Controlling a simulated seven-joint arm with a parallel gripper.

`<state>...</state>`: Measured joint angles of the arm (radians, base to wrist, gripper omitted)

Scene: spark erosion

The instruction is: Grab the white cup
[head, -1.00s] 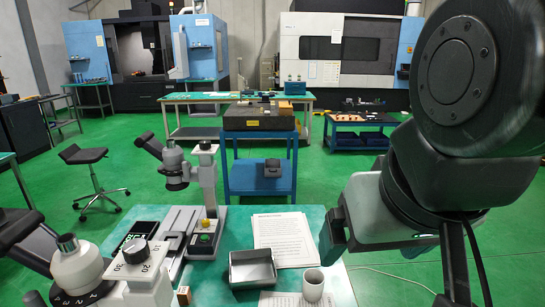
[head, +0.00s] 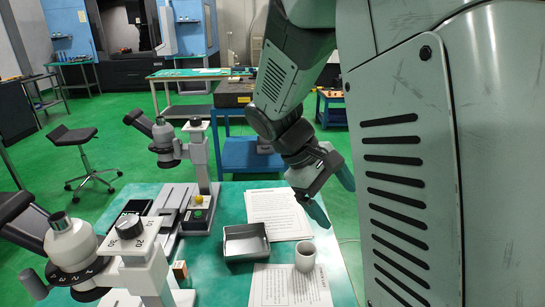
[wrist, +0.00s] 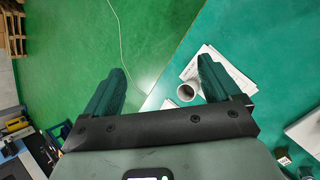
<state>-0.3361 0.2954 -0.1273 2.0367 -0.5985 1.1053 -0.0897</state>
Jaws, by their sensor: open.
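The white cup (head: 305,256) stands upright on the green table (head: 230,200), on a printed sheet near the table's right side. In the wrist view the cup (wrist: 186,92) shows between my fingers, close to the right one, with its open mouth facing up. My gripper (wrist: 162,85) is open and empty, fingers spread wide. In the head view my gripper (head: 330,190) is above the table's right edge, higher than the cup and apart from it.
A grey metal tray (head: 246,242) sits just left of the cup. Papers (head: 278,215) lie behind it. Microscopes (head: 180,140) stand on the table's left part. My arm covers the right of the head view.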

